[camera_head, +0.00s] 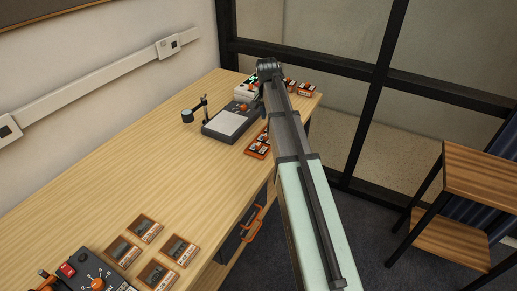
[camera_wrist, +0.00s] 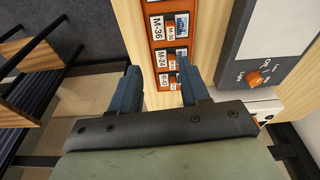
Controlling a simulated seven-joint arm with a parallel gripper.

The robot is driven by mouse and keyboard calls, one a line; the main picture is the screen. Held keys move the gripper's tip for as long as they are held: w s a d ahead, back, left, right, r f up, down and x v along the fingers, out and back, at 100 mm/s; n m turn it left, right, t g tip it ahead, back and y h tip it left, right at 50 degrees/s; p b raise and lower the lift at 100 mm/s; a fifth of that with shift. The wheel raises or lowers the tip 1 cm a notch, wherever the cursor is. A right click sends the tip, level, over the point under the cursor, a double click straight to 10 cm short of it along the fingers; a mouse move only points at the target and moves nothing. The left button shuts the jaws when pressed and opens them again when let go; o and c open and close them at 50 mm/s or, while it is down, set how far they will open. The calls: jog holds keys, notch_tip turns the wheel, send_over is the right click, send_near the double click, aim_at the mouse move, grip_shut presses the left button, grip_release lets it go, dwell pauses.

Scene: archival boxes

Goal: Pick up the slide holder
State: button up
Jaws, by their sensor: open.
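An orange-brown holder (camera_wrist: 164,7) with several labelled slots, marked M-36, M-24 and another, lies on the table in the wrist view. I take it as the slide holder, though nothing names it. In the head view the orange holder (camera_head: 258,147) sits at the table's front edge, partly hidden by my arm. My gripper (camera_wrist: 160,88) is open, its two dark fingers apart. The right finger overlaps the holder's lower slots in the picture, and the left finger appears left of it. I cannot tell if they touch. In the head view the fingertips are hidden.
A grey device (camera_head: 229,122) with an orange knob stands beside the holder; it also shows in the wrist view (camera_wrist: 264,40). A small black stand (camera_head: 196,110) is left of it. Several small brown boxes (camera_head: 147,228) lie at the near end. The table's middle is clear.

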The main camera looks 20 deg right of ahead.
notch_tip(320, 180, up, 3)
jog(key=g+y, duration=0.1)
send_over(258, 144)
jog(key=shift+m+g+y, duration=0.3)
jog(key=shift+m, duration=0.1)
jog(key=shift+d+f, duration=0.1)
jog(key=shift+f, duration=6.55)
jog(key=shift+c, duration=0.3)
grip_shut()
